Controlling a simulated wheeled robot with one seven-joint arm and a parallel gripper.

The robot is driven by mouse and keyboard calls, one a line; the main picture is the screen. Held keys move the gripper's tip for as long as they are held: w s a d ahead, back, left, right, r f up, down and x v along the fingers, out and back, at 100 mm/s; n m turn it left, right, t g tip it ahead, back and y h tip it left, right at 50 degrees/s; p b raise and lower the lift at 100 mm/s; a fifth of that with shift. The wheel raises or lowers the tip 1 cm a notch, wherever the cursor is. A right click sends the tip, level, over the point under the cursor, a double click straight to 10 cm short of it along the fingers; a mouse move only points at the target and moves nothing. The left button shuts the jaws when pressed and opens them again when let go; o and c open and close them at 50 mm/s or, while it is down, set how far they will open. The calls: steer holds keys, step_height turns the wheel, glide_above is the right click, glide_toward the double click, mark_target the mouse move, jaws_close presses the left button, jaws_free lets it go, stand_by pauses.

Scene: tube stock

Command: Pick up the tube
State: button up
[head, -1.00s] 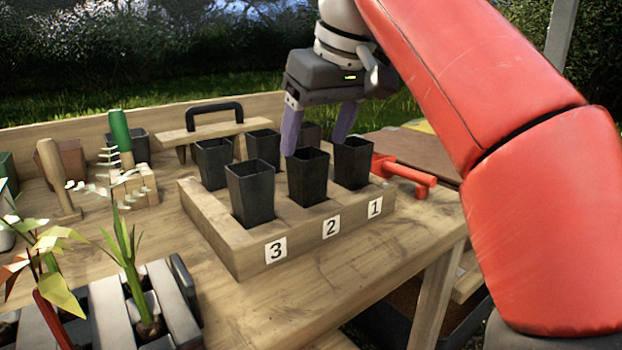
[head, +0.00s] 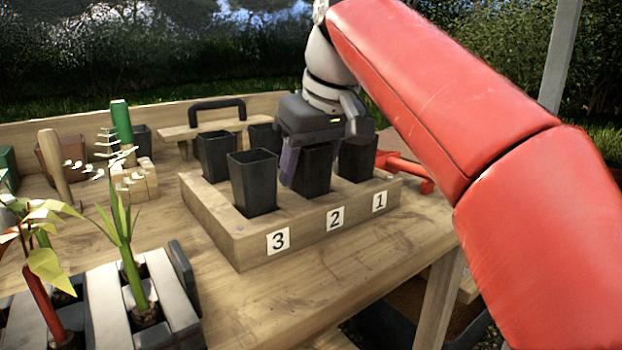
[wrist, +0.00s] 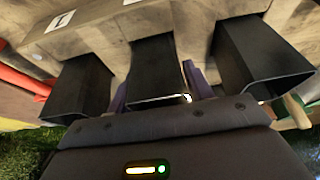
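Several black square tapered tubes stand upright in a wooden rack (head: 235,238) numbered 3, 2, 1 along its front. My gripper (head: 308,160) is low over the rack at the front tube of place 2 (head: 313,172). In the wrist view that tube (wrist: 153,68) lies between my two purple fingers (wrist: 158,88), one on each side. The fingers look open, with any gap to its walls very small. The tube is still seated in the rack. In the head view the right finger is mostly hidden.
The front tubes of place 3 (head: 254,182) and place 1 (head: 357,160) stand close on either side. A red tool (head: 405,170) lies right of the rack. A plant tray (head: 95,310) stands front left. The bench front (head: 300,285) is clear.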

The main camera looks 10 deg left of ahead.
steer(key=c, duration=0.6)
steer(key=shift+r, duration=0.15)
